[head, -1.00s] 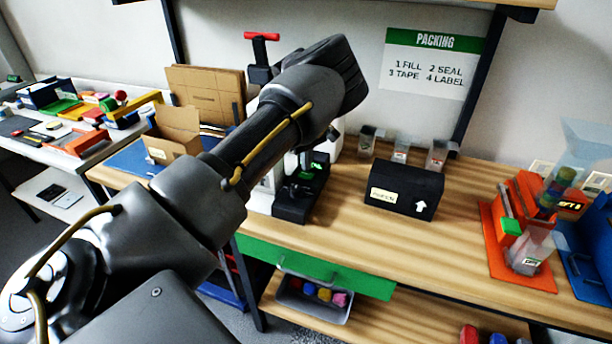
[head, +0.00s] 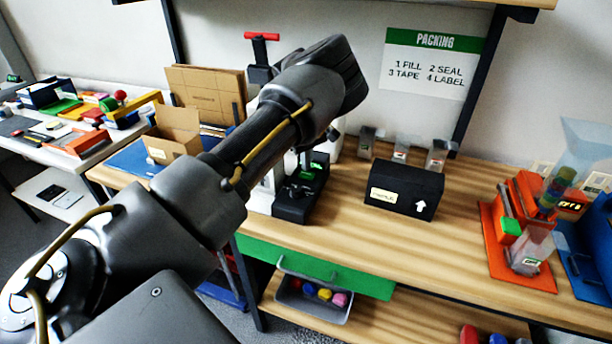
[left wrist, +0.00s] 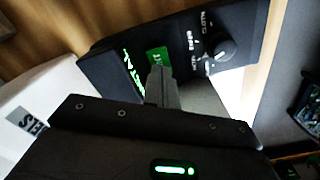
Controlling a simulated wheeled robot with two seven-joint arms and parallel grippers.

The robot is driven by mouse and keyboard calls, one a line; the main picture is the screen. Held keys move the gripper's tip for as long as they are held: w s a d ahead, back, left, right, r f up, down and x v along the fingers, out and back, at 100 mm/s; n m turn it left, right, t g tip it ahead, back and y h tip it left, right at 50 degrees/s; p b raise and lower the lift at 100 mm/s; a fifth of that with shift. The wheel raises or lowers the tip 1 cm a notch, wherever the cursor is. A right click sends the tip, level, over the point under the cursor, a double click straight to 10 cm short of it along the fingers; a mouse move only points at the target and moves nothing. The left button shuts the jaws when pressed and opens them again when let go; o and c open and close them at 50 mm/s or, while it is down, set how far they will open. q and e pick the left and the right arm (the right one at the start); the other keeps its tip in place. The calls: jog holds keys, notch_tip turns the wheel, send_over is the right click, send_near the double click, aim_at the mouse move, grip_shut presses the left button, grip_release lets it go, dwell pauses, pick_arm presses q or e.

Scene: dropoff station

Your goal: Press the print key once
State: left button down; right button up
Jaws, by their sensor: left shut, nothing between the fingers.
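The label printer's black control unit (head: 297,196) stands on the wooden bench, partly behind my left arm. In the left wrist view its black panel (left wrist: 183,38) has a round knob (left wrist: 221,48), lit green characters (left wrist: 132,72) and a green key (left wrist: 157,56) with lettering too blurred to read fully. My left gripper (left wrist: 160,78) is shut and empty, its fingertips at the lower edge of the green key, partly covering it. I cannot tell whether they touch it. In the head view my left forearm and wrist hide much of the printer. My right gripper is out of view.
A black box with a white arrow (head: 405,190) stands right of the printer, with several clear bins (head: 400,150) behind. An orange stand (head: 515,260) is at the right. An open cardboard box (head: 175,132) is at the left. The bench front centre is clear.

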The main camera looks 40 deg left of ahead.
pick_arm(q)
jog(key=shift+f+b, duration=0.5)
jog(key=shift+f, duration=0.45)
dwell(0.5)
jog(key=shift+r+p, duration=2.7)
jog(key=shift+r, duration=0.85)
